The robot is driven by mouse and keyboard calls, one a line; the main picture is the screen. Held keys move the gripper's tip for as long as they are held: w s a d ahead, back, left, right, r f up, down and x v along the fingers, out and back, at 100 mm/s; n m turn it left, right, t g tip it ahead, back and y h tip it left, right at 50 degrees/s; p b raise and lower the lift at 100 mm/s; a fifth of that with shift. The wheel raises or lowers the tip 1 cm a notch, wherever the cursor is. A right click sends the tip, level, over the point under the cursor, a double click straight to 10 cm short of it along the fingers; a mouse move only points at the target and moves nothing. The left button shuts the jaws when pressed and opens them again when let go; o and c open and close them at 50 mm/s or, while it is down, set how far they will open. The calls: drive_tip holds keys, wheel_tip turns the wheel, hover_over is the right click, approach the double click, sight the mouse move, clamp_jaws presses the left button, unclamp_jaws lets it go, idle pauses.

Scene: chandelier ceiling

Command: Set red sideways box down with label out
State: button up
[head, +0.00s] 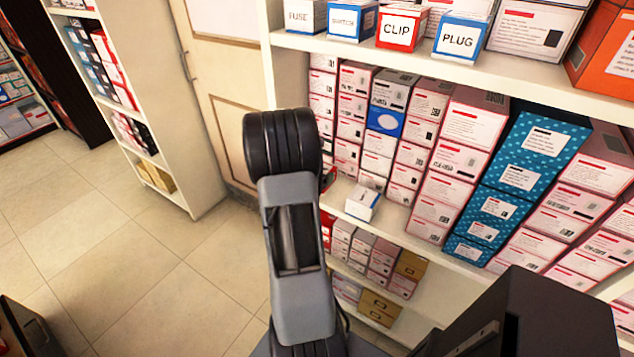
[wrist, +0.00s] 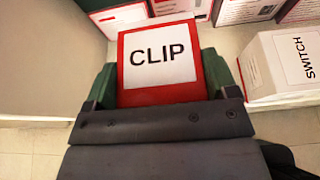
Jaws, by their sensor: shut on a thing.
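My gripper (wrist: 162,82) is shut on a red box with a white CLIP label (wrist: 160,52), one green-grey finger on each side of it. The label faces the wrist camera and its letters read upright there. In the head view my arm hides the gripper and most of the held box; only a bit of red (head: 328,181) shows beside the arm, at the middle shelf's left end. Whether the box touches the shelf I cannot tell.
A white box marked SWITCH (wrist: 285,65), lettering turned sideways, stands close right of the held box. FUSE (head: 305,15), SWITCH (head: 352,20), CLIP (head: 402,25) and PLUG (head: 460,38) boxes line the upper shelf (head: 420,62). Packed cartons (head: 455,150) fill the shelf behind.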

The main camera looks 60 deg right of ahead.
drive_tip(key=f, duration=0.3)
drive_tip(key=shift+w+d, duration=0.15)
drive_tip(key=shift+d, duration=0.1)
drive_tip(key=shift+f, duration=0.3)
drive_tip(key=shift+f, duration=0.25)
drive_tip(key=o, duration=0.9)
drive_tip(key=shift+r, duration=0.1)
drive_tip(key=shift+o, duration=0.2)
